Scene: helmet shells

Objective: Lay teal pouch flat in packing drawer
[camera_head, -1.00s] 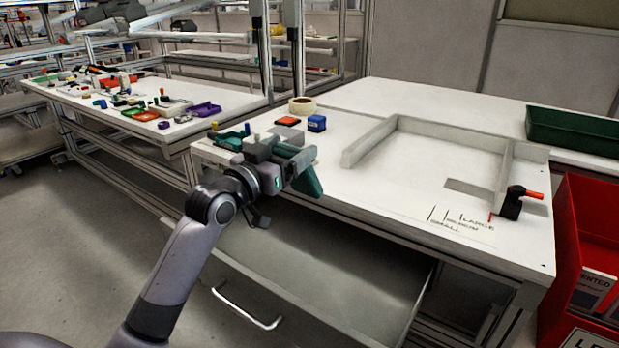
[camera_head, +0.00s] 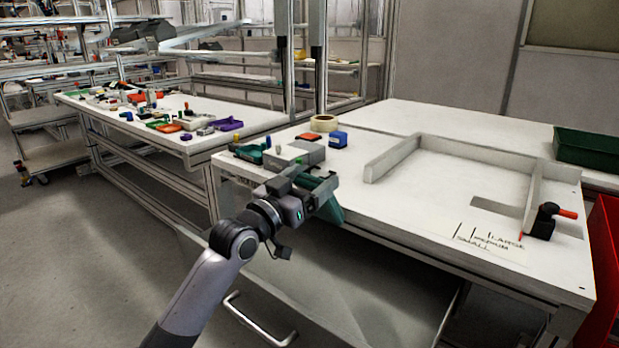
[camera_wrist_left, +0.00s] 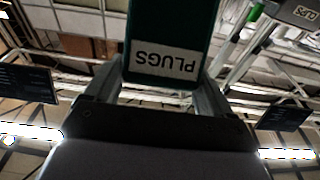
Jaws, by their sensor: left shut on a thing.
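My left gripper (camera_head: 314,190) is shut on the teal pouch (camera_head: 331,209). It holds the pouch hanging by the front edge of the white worktable, above the drawer. The pouch fills the top middle of the left wrist view (camera_wrist_left: 168,28), between the fingers, with a white label reading "PLUGS" upside down. The packing drawer (camera_head: 345,296) is pulled out below the tabletop, with a bar handle at its front. Its visible floor looks bare; my arm hides part of it. My right gripper is out of view.
A light frame (camera_head: 445,145) and a black clamp with an orange handle (camera_head: 543,221) are further right. Open floor lies left.

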